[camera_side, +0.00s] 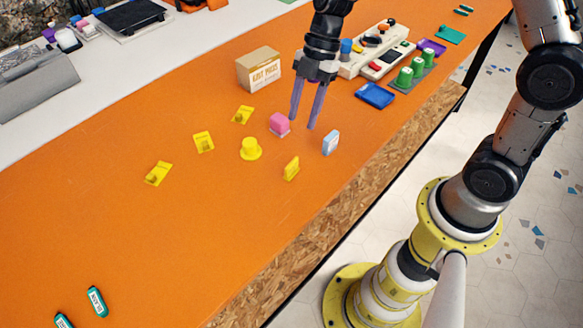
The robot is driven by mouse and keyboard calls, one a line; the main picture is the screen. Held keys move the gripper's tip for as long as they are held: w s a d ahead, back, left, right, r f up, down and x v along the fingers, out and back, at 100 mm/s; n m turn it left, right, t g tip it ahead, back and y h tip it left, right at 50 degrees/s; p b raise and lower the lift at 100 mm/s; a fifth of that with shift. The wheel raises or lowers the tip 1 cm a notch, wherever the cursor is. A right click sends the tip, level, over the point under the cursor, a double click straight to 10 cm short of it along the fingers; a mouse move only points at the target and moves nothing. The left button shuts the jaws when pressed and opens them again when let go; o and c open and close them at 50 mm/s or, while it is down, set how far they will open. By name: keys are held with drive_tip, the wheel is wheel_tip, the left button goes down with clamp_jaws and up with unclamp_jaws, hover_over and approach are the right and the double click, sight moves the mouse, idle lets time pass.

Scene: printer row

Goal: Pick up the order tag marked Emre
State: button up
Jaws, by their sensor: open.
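Two teal tags with white labels lie flat on the orange table at the lower left, one whole tag (97,301) and one tag (63,321) cut by the bottom edge. Their lettering is too small to read surely, so I cannot tell which is marked Emre. More small teal pieces (465,8) lie at the far top right, with no readable name. My gripper (302,122) is open and empty, pointing down over the middle of the table, far from the lower-left tags. Its fingers are near a pink block (279,123) and a light blue-white block (330,143).
Several yellow printed pieces (250,149) lie left of and below my gripper. A cardboard box (258,69) stands behind. A blue tray (375,95), green cups (404,77) and a cream control panel (377,50) are at the right.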

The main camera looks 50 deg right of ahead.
sight(291, 163)
drive_tip(key=x, duration=1.3)
drive_tip(key=shift+s+f, duration=0.1)
drive_tip(key=shift+f, duration=0.35)
clamp_jaws()
